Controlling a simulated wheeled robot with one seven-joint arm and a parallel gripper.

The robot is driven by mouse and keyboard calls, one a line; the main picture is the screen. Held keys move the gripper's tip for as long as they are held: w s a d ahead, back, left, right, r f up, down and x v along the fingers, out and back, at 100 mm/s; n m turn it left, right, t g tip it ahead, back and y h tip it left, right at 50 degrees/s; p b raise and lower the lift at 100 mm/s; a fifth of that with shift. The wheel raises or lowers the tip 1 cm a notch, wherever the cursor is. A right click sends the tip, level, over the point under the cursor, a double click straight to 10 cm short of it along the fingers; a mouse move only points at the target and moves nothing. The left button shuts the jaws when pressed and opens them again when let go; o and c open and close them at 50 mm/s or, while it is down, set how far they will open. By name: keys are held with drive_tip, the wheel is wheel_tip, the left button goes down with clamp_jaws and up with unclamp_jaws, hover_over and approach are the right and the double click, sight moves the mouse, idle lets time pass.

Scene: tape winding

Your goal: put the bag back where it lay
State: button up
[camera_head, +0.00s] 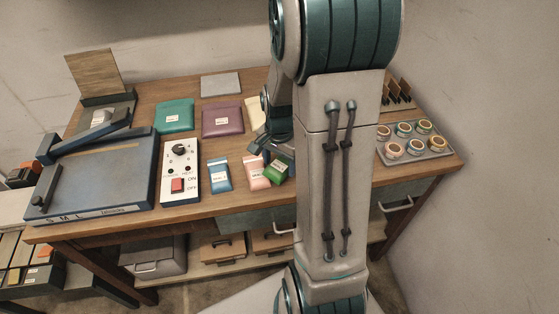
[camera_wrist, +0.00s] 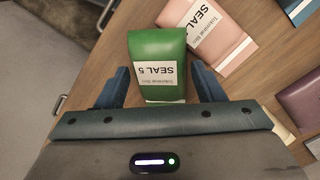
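A green bag (camera_wrist: 158,66) labelled SEAL 5 sits between the two fingertips of my gripper (camera_wrist: 160,72) in the wrist view. In the head view the green bag (camera_head: 279,173) is tilted and overlaps the right side of a pink bag (camera_head: 256,172). The pink bag also shows in the wrist view (camera_wrist: 222,35), just beyond the green one. I cannot tell how far the green bag is above the table. My arm hides part of the gripper in the head view.
A blue bag (camera_head: 219,175) lies left of the pink bag. A switch box (camera_head: 180,170), a blue sealer board (camera_head: 95,178), a green pouch (camera_head: 175,116) and a purple pouch (camera_head: 222,120) lie further left and back. A tray of tape rolls (camera_head: 414,153) is at the right.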

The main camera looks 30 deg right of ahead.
sight(280, 164)
drive_tip(key=shift+o, duration=0.5)
drive_tip(key=shift+r, duration=0.1)
drive_tip(key=shift+r, duration=0.25)
wheel_tip(280, 164, up, 12)
drive_tip(key=s+a+r+n+t, duration=0.3)
drive_tip(key=s+a+n, duration=0.7)
drive_tip(key=s+n, duration=0.1)
drive_tip(key=shift+s+a+r+n+p, duration=0.2)
drive_tip(key=shift+s+n+p, duration=0.2)
drive_tip(key=shift+n, duration=0.3)
drive_tip(key=shift+d, duration=0.1)
